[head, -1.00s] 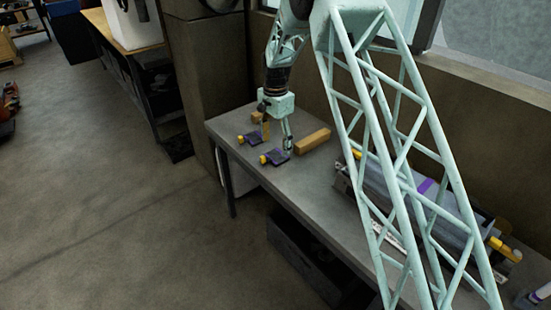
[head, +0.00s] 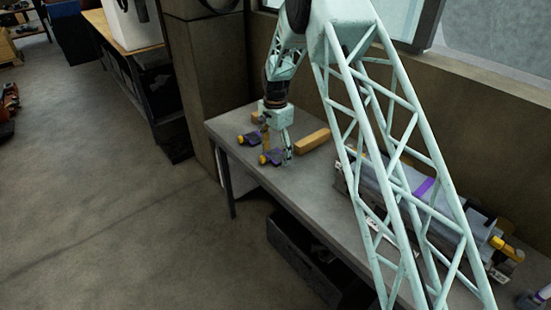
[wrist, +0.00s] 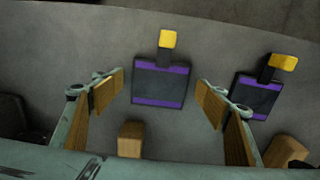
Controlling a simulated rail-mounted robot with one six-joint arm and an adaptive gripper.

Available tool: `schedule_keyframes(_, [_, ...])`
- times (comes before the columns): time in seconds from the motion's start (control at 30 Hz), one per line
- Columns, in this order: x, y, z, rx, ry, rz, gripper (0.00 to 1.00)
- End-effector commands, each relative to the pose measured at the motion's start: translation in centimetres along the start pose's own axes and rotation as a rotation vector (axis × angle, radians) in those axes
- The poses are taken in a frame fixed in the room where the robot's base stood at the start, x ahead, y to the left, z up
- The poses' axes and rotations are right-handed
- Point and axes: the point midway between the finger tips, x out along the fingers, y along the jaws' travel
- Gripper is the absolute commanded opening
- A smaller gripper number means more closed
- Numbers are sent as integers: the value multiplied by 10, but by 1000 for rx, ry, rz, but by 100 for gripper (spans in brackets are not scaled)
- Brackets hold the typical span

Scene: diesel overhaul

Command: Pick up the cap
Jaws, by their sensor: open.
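Two dark, flat pieces with purple edge bands and yellow tabs lie on the workbench and look like caps. The nearer cap (head: 269,158) is below my gripper (head: 276,156) and partly hidden by it in the head view. In the wrist view this cap (wrist: 160,85) lies in the gap between the open fingers of my gripper (wrist: 158,97). Its yellow tab points up in the picture. I see no finger contact with it. The other cap (head: 249,139) lies farther back, and it shows right of the fingers in the wrist view (wrist: 258,97).
A wooden block (head: 312,141) lies right of my gripper; it also shows below the cap in the wrist view (wrist: 130,139). Another block (head: 256,117) is behind. A grey machine assembly (head: 425,195) stands on the workbench (head: 318,182). The bench's front edge is close to the caps.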

Motion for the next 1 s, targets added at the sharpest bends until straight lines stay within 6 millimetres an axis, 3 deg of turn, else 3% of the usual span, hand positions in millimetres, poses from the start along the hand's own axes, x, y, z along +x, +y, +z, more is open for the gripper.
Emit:
schedule_keyframes(0.3, [0, 0, 0, 0, 0, 0, 67])
schedule_keyframes(0.67, [0, 0, 0, 0, 0, 0, 35])
schedule_keyframes(1.0, [-2, 0, 0, 0, 0, -1, 35])
